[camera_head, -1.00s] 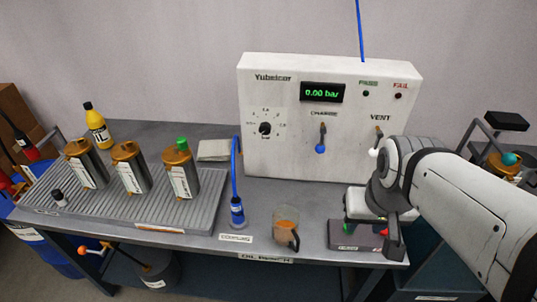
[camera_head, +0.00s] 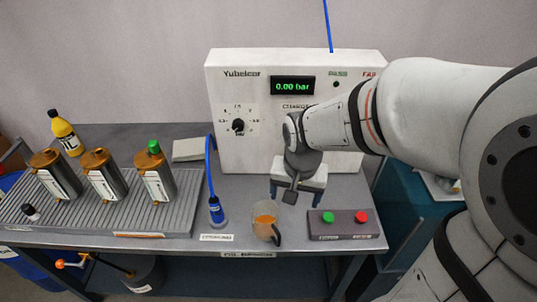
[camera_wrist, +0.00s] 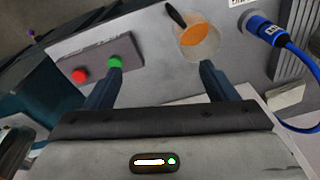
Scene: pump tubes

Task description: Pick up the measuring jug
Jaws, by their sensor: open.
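The measuring jug (camera_head: 265,222) stands upright near the front edge of the bench, clear-walled with orange-brown liquid inside and a dark handle at its front right. My gripper (camera_head: 294,200) is open and empty, above the bench, just behind and to the right of the jug. In the wrist view the jug (camera_wrist: 198,38) shows beyond my right-hand finger, apart from it. The two fingers are spread wide in the wrist view (camera_wrist: 160,75), with nothing between them.
A control box with green and red buttons (camera_head: 345,231) lies right of the jug. The blue hose coupling (camera_head: 216,213) stands close on its left. The white pressure panel (camera_head: 225,125) rises behind. Several metal cylinders stand on the ribbed tray (camera_head: 178,220) at left.

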